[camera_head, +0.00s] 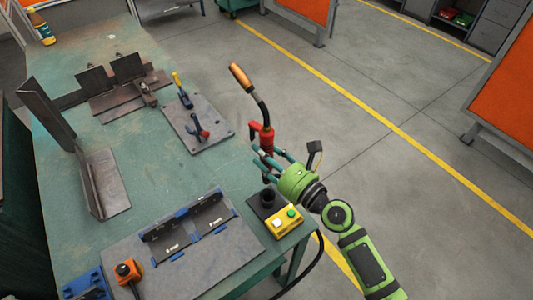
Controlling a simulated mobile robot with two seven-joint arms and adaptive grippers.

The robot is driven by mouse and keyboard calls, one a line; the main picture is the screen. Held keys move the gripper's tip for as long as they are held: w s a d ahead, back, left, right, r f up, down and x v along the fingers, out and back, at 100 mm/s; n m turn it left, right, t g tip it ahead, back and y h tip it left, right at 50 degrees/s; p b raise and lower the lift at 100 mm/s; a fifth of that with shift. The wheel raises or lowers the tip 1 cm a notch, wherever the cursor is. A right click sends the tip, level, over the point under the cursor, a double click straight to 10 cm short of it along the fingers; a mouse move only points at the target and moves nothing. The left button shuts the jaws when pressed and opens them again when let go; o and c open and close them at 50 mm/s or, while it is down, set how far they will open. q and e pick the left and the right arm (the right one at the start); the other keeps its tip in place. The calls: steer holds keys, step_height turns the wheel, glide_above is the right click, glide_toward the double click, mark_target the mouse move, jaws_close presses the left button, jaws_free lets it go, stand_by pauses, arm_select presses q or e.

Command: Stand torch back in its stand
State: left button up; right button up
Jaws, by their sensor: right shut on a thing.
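The torch (267,139) has a red body, a bent black neck and an orange-brown end piece that points up and to the left. My right gripper (266,163) is shut on the torch's lower red part, and its fingers hide some of it. The torch is roughly upright, just beyond the table's right edge in the picture. A black cup-like holder on a dark plate, which looks like the stand (267,197), is at the table's right edge, below the gripper in the picture. No torch is in it. My left gripper is not in view.
A yellow button box (285,222) stands right beside the stand. A grey plate with toggle clamps (198,127), dark angle brackets (101,183) and a blue-clamped fixture (187,229) occupy the green table (157,163). An orange-topped button box (128,271) is near the front.

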mark_target(267, 183)
steer(key=shift+d+f+b, duration=0.2)
steer(key=shift+f+b, duration=0.1)
steer(key=shift+f, duration=0.05)
step_height(267, 183, down, 5)
steer(key=b, duration=0.5)
steer(key=shift+a+f, duration=0.1)
stand_by(1.5)
steer(key=shift+f, duration=0.15)
steer(key=shift+f+b, duration=2.65)
steer(key=shift+f, duration=0.1)
steer(key=o, duration=1.4)
steer(key=shift+c, duration=0.2)
steer(key=shift+s, duration=0.1)
